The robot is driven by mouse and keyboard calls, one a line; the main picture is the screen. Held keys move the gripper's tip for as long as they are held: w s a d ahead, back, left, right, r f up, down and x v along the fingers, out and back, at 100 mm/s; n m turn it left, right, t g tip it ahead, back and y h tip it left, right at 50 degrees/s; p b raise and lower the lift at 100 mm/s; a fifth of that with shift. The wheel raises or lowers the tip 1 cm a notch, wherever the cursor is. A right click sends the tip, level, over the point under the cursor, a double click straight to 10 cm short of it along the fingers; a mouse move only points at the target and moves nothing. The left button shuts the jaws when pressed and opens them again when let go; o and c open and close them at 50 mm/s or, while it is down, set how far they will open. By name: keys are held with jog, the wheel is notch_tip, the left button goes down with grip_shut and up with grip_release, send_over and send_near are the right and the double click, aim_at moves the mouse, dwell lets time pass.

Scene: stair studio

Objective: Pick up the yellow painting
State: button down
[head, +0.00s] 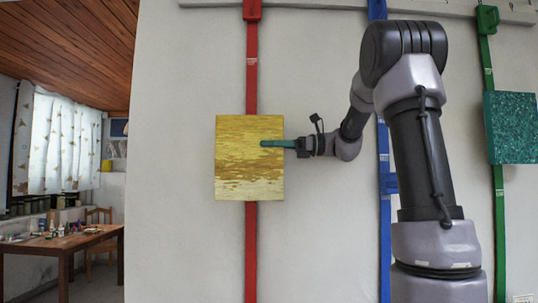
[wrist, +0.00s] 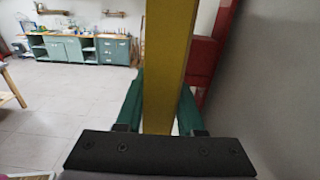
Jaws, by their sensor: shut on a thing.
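The back of the painting is hidden in the head view.
Red (head: 251,255), blue (head: 385,245) and green (head: 499,230) strips hang down the white wall. A teal painting (head: 511,127) is at the far right. A wooden table (head: 75,240) stands at left. Green cabinets (wrist: 85,48) stand across open floor.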

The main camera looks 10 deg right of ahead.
aim_at(273, 129)
notch_tip(273, 129, up, 5)
jog(key=shift+s+f, duration=0.15)
jog(key=shift+f, duration=0.05)
jog(key=s+a, duration=0.2)
jog(key=s, duration=0.7)
jog(key=s+a, duration=0.2)
jog(key=s, duration=0.8)
jog(key=shift+f, duration=0.15)
jog(key=shift+d, duration=0.1)
